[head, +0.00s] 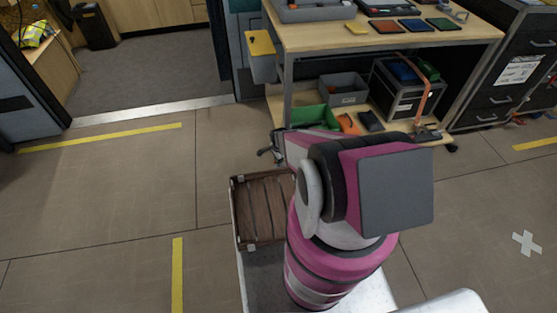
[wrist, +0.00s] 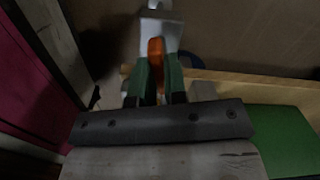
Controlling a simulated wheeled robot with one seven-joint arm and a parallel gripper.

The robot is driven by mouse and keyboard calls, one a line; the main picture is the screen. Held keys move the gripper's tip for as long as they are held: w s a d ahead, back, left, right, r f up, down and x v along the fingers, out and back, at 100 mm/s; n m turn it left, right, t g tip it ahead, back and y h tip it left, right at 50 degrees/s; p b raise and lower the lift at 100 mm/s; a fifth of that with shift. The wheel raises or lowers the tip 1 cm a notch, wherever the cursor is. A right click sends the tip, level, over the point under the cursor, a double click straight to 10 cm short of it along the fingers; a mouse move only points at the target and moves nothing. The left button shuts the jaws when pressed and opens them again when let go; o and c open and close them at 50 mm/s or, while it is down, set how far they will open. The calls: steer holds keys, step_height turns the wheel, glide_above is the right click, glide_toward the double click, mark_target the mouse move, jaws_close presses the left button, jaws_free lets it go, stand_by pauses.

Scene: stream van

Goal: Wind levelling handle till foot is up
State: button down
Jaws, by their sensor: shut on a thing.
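In the wrist view my gripper (wrist: 158,82) has its two green-faced fingers closed on an upright orange grip (wrist: 157,50), which looks like the levelling handle. A pale metal piece (wrist: 172,33) stands just behind the orange grip. The lower end of the grip is hidden between my fingers. In the head view my own arm covers the gripper and the handle. The levelling foot cannot be made out in either view, so its height cannot be told.
A slatted brown crate (head: 264,208) is left of my arm. The floor at left is clear.

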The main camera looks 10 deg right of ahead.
steer(key=n, duration=0.5)
steer(key=shift+n, duration=0.3)
steer(key=n, duration=2.8)
steer(key=shift+n, duration=2.7)
